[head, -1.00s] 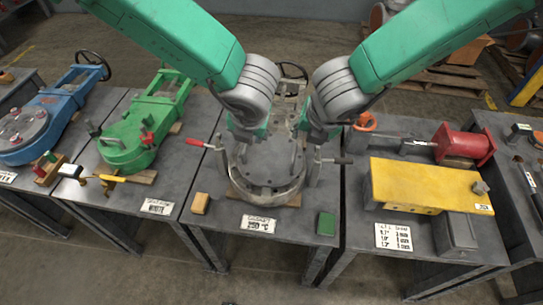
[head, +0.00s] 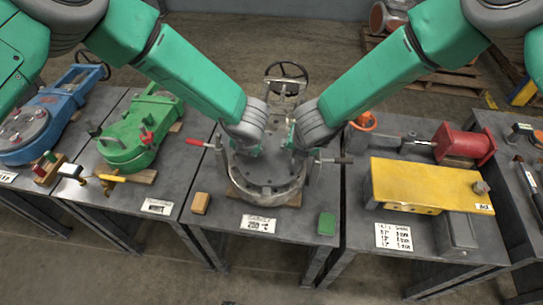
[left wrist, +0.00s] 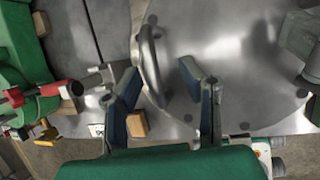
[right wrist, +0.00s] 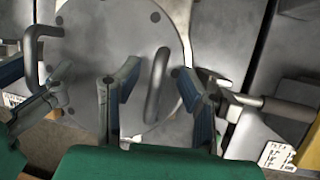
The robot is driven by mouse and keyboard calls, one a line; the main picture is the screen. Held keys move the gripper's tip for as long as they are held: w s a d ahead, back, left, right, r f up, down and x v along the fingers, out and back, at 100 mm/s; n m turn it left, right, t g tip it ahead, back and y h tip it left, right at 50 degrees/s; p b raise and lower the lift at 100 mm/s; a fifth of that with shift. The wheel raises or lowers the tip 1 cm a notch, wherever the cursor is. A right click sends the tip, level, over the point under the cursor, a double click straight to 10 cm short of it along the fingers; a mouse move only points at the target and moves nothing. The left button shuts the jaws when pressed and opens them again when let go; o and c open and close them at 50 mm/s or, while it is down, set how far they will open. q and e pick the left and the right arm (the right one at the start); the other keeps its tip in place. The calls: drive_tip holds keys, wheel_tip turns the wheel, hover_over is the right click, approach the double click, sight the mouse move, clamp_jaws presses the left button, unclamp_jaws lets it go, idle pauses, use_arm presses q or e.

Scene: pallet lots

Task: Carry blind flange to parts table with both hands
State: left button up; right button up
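The blind flange (head: 268,172), a round grey bolted disc, lies flat on the valve body on the middle table. It has two bar handles, seen in the left wrist view (left wrist: 151,62) and the right wrist view (right wrist: 157,85). My left gripper (head: 247,150) is just above the disc's left side, its fingers (left wrist: 160,85) open, with the left handle in the gap ahead. My right gripper (head: 296,150) is above the right side, its fingers (right wrist: 155,92) open on either side of the right handle. Contact cannot be told. No table is clearly marked as the parts table.
A red-handled clamp (head: 203,143) and a grey-handled clamp (head: 333,160) flank the flange. A wooden block (head: 200,203) and green block (head: 327,223) lie in front. The green valve (head: 130,140) stands left, the yellow box (head: 425,185) right. A handwheel (head: 287,75) rises behind.

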use_arm(q)
drive_tip(key=shift+a, duration=0.15)
use_arm(e)
drive_tip(key=shift+a, duration=0.15)
use_arm(q)
drive_tip(key=shift+a, duration=0.15)
clamp_jaws()
use_arm(e)
drive_tip(key=shift+a, duration=0.15)
clamp_jaws()
use_arm(q)
drive_tip(key=shift+w+r, duration=0.1)
drive_tip(key=shift+w, duration=0.1)
use_arm(e)
drive_tip(key=shift+w+r, duration=0.15)
use_arm(q)
drive_tip(key=shift+r, duration=0.1)
use_arm(e)
drive_tip(key=shift+r, duration=0.1)
